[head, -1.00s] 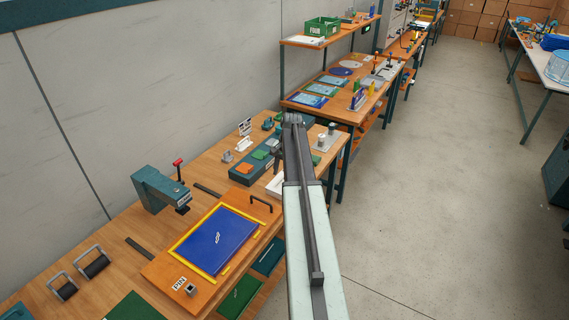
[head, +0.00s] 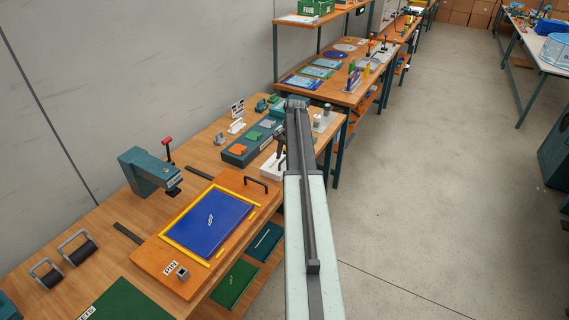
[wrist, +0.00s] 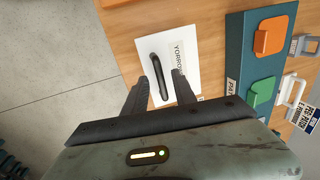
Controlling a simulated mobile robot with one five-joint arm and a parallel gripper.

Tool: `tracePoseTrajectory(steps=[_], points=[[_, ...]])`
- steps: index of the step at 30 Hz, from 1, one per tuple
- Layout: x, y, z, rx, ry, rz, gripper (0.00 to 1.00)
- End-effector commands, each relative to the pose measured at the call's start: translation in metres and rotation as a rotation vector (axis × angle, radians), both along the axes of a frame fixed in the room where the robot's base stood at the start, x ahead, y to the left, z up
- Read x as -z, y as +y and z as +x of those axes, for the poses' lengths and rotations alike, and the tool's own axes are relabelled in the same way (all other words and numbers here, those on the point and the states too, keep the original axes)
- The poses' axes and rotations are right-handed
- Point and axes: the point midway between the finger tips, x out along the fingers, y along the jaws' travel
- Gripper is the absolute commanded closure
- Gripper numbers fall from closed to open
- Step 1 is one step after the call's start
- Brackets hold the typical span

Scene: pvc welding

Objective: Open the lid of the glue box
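A white box or lid (wrist: 186,48) with a black bar handle (wrist: 155,66) on top and a partly hidden printed label lies on the wooden bench in the wrist view. I cannot confirm that it is the glue box. It also shows in the head view (head: 268,167), partly hidden behind my arm. My gripper (wrist: 163,77) is open, its two dark fingers apart on either side of the handle in the picture. I cannot tell whether the fingers are level with the handle or above it. The lid looks closed.
A teal tray (wrist: 238,58) with orange and green blocks stands to the right of the white box in the wrist view. An orange board with a blue panel (head: 208,221) and a teal press (head: 148,172) stand nearer on the bench. The floor (head: 430,190) on the right is clear.

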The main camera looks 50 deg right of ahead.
Motion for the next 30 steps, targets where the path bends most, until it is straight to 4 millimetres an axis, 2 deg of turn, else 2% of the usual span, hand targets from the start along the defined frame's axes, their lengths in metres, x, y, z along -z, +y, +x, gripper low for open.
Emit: tracePoseTrajectory(steps=[5,9,30], points=[[-0.0013,-0.0001,-0.0001,0.0,0.0,0.0,0.67],[-0.0014,-0.0002,-0.0002,0.0,0.0,0.0,1.0],[-0.0012,-0.0011,-0.0015,0.002,0.001,0.0,1.0]])
